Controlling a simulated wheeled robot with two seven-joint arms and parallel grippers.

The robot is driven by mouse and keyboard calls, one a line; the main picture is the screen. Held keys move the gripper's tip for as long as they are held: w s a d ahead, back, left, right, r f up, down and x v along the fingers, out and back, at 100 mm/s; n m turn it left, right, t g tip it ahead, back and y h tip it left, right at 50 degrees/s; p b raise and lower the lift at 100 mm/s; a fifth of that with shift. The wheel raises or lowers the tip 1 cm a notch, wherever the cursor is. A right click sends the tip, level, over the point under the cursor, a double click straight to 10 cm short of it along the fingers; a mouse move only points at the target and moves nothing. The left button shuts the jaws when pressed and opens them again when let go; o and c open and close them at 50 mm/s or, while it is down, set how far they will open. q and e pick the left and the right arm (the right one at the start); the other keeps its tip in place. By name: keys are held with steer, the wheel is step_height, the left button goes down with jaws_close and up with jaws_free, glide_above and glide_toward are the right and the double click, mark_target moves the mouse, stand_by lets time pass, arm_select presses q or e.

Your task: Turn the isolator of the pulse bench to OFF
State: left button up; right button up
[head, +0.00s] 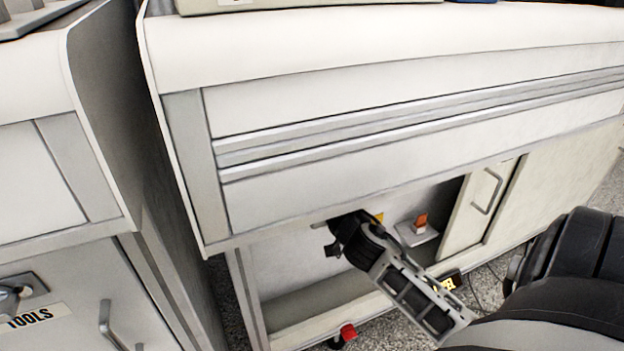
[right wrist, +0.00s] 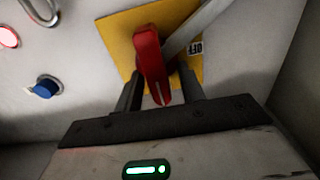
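The isolator is a red handle (right wrist: 152,62) on a yellow plate (right wrist: 118,30), seen in the right wrist view. Its tip points down the picture, and a small label reading OFF (right wrist: 195,47) lies to its right, apart from the tip. My right gripper (right wrist: 160,92) has one finger on each side of the handle, with a gap visible at least on the right. In the head view my right gripper (head: 345,235) reaches into the open lower bay of the bench (head: 400,110). A sliver of the yellow plate (head: 379,217) shows; the handle is hidden there. My left gripper is out of view.
A blue button (right wrist: 45,88) and a lit red lamp (right wrist: 8,37) sit left of the plate. A grey bar (right wrist: 195,28) crosses beside it. An orange object (head: 421,221) and a sliding door (head: 480,205) are right of my gripper. A TOOLS cabinet (head: 60,290) stands left.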

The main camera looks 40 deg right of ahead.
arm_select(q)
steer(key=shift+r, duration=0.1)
arm_select(e)
jaws_close()
